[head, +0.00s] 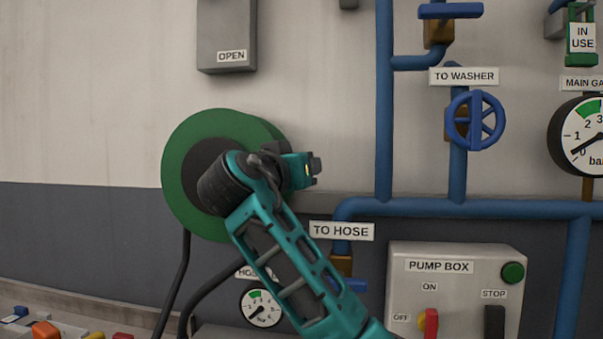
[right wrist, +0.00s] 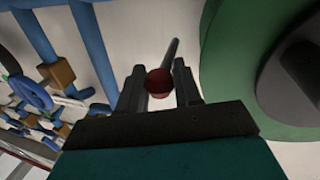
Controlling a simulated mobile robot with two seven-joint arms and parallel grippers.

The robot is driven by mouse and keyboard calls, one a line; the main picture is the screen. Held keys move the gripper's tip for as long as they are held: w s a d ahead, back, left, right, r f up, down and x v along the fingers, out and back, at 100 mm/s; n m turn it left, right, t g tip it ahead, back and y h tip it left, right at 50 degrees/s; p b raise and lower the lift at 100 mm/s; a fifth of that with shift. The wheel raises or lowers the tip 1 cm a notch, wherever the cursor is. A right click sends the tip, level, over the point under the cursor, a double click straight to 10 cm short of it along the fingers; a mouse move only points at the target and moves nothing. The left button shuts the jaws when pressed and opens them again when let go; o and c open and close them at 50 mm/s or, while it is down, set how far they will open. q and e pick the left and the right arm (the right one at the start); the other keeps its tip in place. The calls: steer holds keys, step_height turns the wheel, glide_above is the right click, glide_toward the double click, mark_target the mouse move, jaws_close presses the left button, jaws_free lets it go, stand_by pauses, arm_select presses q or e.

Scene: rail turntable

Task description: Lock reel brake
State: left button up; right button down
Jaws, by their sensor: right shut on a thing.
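The green hose reel (head: 178,165) is on the wall at left centre in the head view. Its green disc also fills the right side of the right wrist view (right wrist: 228,75). The brake lever's red knob (right wrist: 158,86) sits between the fingers of my right gripper (right wrist: 160,80), which is shut on it. The lever's thin grey rod (right wrist: 171,52) runs from the knob toward the wall, tilted. In the head view my right gripper (head: 313,171) is at the reel's right side, and the lever is hidden there. My left gripper is not in view.
Blue pipes (head: 384,100) and a blue valve wheel (head: 475,121) are right of the reel. The pump box (head: 455,290) is at lower right. A gauge (head: 260,308) and dark hoses are below the reel. A grey box (head: 227,25) marked OPEN hangs above.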

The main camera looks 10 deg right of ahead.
steer(key=shift+s+r, duration=0.1)
steer(key=shift+r, duration=0.25)
steer(key=c, duration=1.1)
jaws_free()
steer(key=shift+f, duration=0.1)
steer(key=shift+s+a+f, duration=0.15)
steer(key=shift+s+a, duration=0.2)
steer(key=shift+a, duration=0.05)
steer(key=b+v, duration=0.2)
steer(key=v, duration=1)
steer(key=shift+d, duration=0.1)
